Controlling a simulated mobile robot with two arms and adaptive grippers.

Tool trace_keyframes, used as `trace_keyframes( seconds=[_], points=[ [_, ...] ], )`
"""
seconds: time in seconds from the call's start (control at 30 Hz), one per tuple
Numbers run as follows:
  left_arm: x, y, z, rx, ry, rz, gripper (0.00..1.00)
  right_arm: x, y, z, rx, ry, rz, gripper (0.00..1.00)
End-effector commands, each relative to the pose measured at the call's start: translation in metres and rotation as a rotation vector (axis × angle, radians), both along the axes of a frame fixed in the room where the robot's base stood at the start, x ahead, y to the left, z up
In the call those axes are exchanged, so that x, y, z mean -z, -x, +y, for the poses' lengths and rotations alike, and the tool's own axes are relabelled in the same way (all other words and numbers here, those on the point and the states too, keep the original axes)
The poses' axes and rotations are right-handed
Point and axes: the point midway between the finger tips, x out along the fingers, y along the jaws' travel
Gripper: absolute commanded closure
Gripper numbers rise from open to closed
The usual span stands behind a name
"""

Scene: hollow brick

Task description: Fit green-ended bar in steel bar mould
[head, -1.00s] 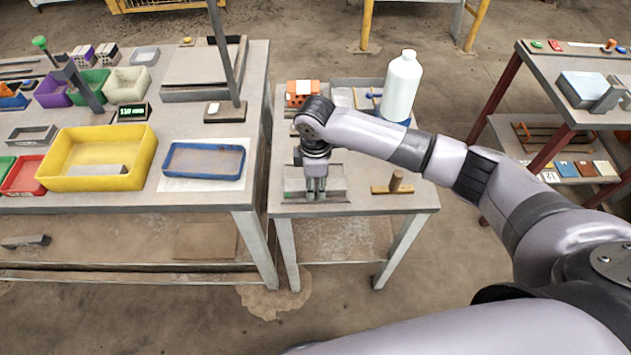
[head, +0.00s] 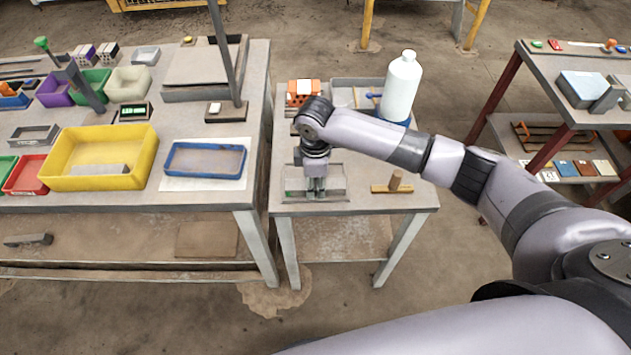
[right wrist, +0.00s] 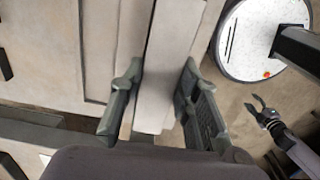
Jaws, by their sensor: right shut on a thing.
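The steel bar mould (head: 339,173) is a shallow grey tray on the small middle table. My right gripper (head: 316,192) points down at it and is shut on the grey bar. A small green spot, the bar's green end (head: 289,194), shows at the mould's front left. In the right wrist view the bar (right wrist: 168,65) runs between the two fingers of my right gripper (right wrist: 158,105). The fingers hide much of the bar, and I cannot tell whether it is seated. My left gripper (right wrist: 258,104) shows small and open in the right wrist view, away from the bar.
A wooden block with a peg (head: 393,184) lies right of the mould. An orange hollow brick (head: 300,88), a grey tray (head: 345,84) and a white bottle (head: 402,85) stand behind. A yellow bin (head: 60,160) and a blue tray (head: 205,160) occupy the left table.

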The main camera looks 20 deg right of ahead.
Motion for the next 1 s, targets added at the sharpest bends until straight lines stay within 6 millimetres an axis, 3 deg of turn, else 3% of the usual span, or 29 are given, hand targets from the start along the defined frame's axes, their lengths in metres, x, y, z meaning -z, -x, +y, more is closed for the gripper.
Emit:
trace_keyframes(
  seconds=[1.0],
  points=[
    [0.003, 0.000, 0.000, 0.001, 0.000, -0.001, 0.60, 0.013, 0.000, 0.000, 0.000, 0.000, 0.001, 1.00]
  ],
)
